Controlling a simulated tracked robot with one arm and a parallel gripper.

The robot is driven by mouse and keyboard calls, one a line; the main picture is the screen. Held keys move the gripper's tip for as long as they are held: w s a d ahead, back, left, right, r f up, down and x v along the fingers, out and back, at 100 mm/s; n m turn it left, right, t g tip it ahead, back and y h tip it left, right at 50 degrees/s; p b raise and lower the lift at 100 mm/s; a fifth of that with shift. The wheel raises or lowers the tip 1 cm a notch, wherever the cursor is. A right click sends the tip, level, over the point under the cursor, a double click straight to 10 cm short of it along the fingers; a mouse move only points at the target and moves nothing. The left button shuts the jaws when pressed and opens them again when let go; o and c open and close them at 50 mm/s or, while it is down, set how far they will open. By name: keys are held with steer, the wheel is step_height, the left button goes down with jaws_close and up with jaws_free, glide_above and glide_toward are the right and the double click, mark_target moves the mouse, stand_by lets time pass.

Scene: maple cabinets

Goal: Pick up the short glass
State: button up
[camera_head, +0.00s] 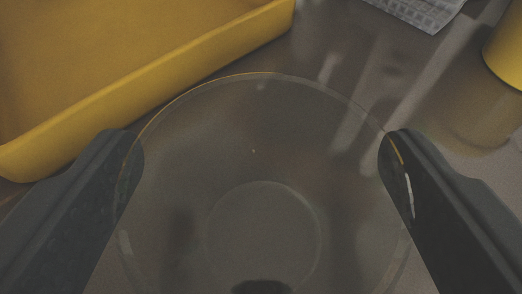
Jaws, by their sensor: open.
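The short glass (262,140) is clear, with a wide round rim and a smaller round base seen through it. It fills the middle of the view, and I look down into it; its lower edge runs out of the picture. My gripper (262,160) is open, with one dark finger at the left side of the glass and the other at the right. Both fingertips overlap the rim's edge in the picture. I cannot tell whether they touch the glass.
A yellow tray (215,50) lies at upper left, its raised edge close to the glass and the left finger. A yellow round object (508,50) stands at the right edge. A pale patterned sheet (420,8) shows at the top. The grey-brown surface (330,50) is shiny.

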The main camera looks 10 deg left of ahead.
steer(key=c, duration=1.1)
steer(key=shift+c, duration=0.2)
steer(key=shift+r, duration=0.1)
